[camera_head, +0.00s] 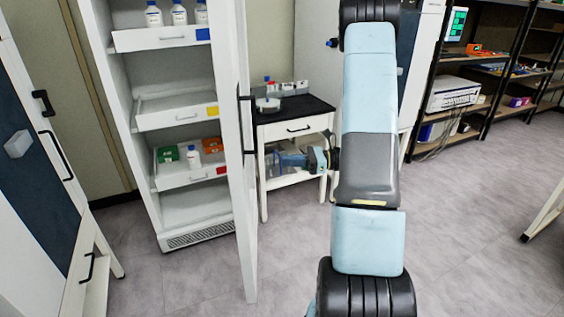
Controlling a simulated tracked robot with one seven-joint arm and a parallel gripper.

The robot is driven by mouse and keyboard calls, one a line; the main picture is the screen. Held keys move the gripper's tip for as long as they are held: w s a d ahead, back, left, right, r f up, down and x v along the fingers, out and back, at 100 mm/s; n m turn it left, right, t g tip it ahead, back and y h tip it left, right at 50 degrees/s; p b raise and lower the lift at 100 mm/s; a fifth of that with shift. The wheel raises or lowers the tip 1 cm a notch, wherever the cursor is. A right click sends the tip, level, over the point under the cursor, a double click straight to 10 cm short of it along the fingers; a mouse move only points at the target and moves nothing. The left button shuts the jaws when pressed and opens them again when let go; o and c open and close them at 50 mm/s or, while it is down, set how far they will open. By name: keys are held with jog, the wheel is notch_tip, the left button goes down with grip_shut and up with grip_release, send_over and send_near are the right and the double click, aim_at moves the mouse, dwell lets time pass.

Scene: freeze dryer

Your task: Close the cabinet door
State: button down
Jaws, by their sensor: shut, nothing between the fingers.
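The white cabinet (118,120) stands at the left with its shelves showing. Its door (241,200) is swung open toward me and shows nearly edge-on, to the right of the shelves. A dark vertical handle (247,125) is on the door's right side. My gripper (279,160) is shut and empty. It points left, to the right of the door and below the handle's level, with a small gap to the door in the picture. My arm hides part of what lies behind it.
Pull-out shelves in the cabinet hold bottles (179,14) and small boxes (213,145). A small black-topped table (318,106) stands behind my gripper. Another white-and-blue unit (28,225) is at the left. Racks (490,110) stand at the right. The floor (470,220) at right is clear.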

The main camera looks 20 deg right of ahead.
jog(key=x, duration=1.2)
